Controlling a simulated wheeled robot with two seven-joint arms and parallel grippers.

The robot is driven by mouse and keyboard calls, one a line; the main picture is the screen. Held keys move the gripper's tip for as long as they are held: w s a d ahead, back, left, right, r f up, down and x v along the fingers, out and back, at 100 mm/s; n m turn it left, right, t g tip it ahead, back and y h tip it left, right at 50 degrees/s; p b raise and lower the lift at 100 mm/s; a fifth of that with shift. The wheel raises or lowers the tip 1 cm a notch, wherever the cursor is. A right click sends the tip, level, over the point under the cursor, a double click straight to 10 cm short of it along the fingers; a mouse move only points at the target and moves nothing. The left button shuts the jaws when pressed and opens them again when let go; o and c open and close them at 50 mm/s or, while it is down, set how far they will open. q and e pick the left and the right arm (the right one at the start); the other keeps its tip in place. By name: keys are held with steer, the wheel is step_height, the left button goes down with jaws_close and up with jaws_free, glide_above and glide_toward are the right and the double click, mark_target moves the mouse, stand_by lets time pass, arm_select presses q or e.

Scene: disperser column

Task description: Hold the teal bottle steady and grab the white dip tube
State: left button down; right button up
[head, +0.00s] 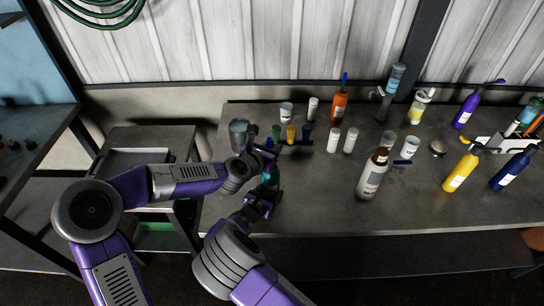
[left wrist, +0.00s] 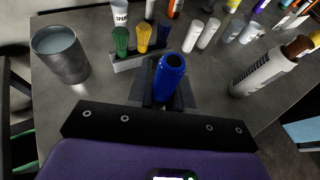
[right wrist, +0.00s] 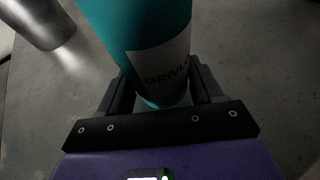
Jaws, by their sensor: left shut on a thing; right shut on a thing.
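The teal bottle (right wrist: 140,30) with a white label stands between the fingers of my right gripper (right wrist: 158,88), which is shut on it. It also shows in the head view (head: 271,175), partly hidden by both arms. My left gripper (left wrist: 165,88) is shut on a blue hollow cylinder (left wrist: 171,72), its open end facing the camera. In the head view my left gripper (head: 262,154) is just above the teal bottle, near its top; whether they touch is hidden. I cannot pick out a white dip tube for certain.
A small rack (left wrist: 138,60) holding green, yellow and blue pieces stands behind the grippers. A grey metal cup (left wrist: 62,55) is left of it. White cylinders (head: 334,140), a white-and-brown bottle (head: 372,175) and several coloured bottles stand to the right. The table front (head: 310,210) is clear.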

arm_select(q)
step_height(320, 180, up, 6)
steer(key=shift+r, duration=0.15)
arm_select(e)
steer(key=o, duration=1.2)
